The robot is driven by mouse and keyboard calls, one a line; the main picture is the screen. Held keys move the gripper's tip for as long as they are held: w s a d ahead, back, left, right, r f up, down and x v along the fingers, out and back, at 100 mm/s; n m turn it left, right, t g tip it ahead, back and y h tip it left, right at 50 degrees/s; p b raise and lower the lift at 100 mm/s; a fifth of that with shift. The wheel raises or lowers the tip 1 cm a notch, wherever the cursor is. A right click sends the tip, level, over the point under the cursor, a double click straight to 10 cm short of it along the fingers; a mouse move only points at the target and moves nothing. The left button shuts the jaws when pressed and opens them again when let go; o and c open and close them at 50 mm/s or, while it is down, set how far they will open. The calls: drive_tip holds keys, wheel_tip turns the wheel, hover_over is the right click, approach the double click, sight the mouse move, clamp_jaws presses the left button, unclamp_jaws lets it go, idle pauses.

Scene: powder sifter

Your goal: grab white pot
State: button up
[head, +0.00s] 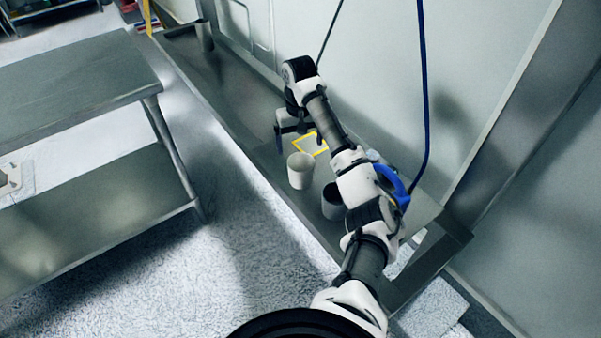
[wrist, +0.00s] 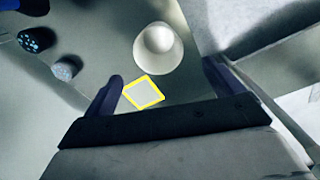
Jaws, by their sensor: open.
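The white pot (head: 300,172) stands upright near the edge of the metal bench in the head view. In the wrist view the white pot (wrist: 158,48) shows from above, ahead of and between my fingers, apart from them. My gripper (head: 293,132) is open and empty, behind the pot in the head view. In the wrist view my gripper (wrist: 162,75) has its two dark fingers spread wide. A yellow-bordered square (wrist: 143,92) lies on the bench near the left finger, and it also shows in the head view (head: 311,144).
A dark pot (head: 332,203) stands right of the white pot, partly hidden by my arm. Small dark containers (wrist: 67,68) show at the left in the wrist view. A wall (head: 365,90) with hanging cables rises behind the bench. A metal table (head: 75,85) stands at the left.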

drive_tip(key=b, duration=0.1)
approach(301, 168)
drive_tip(key=s, duration=0.1)
drive_tip(key=s+f, duration=0.1)
drive_tip(key=s, duration=0.1)
drive_tip(key=shift+a, duration=0.2)
drive_tip(key=shift+s+d+f+p, duration=0.1)
drive_tip(key=shift+f+p, duration=0.3)
drive_tip(key=shift+f, duration=1)
drive_tip(key=shift+s+d+f+p, duration=0.1)
drive_tip(key=shift+f+p, duration=0.25)
drive_tip(key=shift+f, duration=1.05)
drive_tip(key=c, duration=1)
drive_tip(key=shift+c, duration=0.2)
drive_tip(key=shift+r, duration=0.15)
